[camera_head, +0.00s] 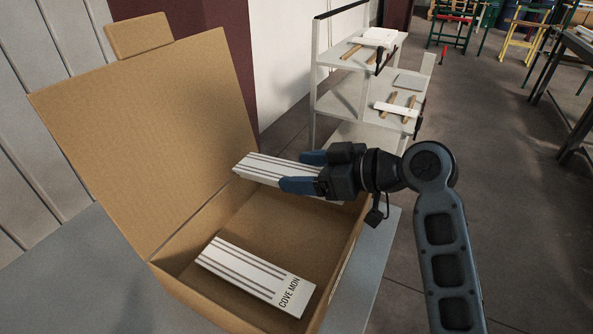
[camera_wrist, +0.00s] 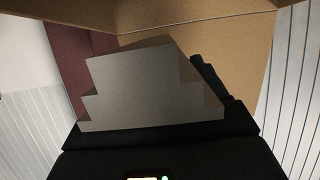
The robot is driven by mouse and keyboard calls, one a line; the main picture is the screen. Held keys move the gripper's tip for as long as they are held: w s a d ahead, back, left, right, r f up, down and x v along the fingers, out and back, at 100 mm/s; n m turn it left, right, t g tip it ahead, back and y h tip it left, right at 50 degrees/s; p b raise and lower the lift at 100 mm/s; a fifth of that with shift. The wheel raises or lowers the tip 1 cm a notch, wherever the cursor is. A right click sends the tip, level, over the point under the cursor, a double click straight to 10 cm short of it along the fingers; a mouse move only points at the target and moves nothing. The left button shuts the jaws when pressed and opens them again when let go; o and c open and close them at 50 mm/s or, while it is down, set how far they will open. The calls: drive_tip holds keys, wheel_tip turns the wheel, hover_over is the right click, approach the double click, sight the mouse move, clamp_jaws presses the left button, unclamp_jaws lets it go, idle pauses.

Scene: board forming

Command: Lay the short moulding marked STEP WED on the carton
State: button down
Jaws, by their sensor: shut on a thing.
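My gripper (camera_head: 303,172) is shut on a white grooved moulding (camera_head: 262,168), holding it over the far right side of the open carton (camera_head: 180,292). In the wrist view the held moulding (camera_wrist: 140,90) shows a stepped end profile between the dark fingers. No lettering on it is readable; part of it is hidden by my fingers. A second white moulding (camera_head: 245,270), marked COVE MON, lies on the carton's floor near the front. I cannot tell whether the held moulding touches the carton's rim.
The carton's lid (camera_head: 150,130) stands up at the left. The carton sits on a grey surface (camera_head: 65,260). A white shelf unit (camera_head: 345,98) with several pieces stands behind. The carton's floor behind the COVE MON moulding is bare.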

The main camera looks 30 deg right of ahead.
drive_tip(key=shift+f, duration=0.1)
drive_tip(key=shift+d+f+b, duration=0.1)
drive_tip(key=shift+f+b, duration=3)
drive_tip(key=shift+f, duration=0.75)
unclamp_jaws()
drive_tip(key=shift+f, duration=0.1)
drive_tip(key=shift+s, duration=0.1)
drive_tip(key=v, duration=0.7)
drive_tip(key=shift+s+d+b, duration=0.25)
drive_tip(key=shift+s+b, duration=0.05)
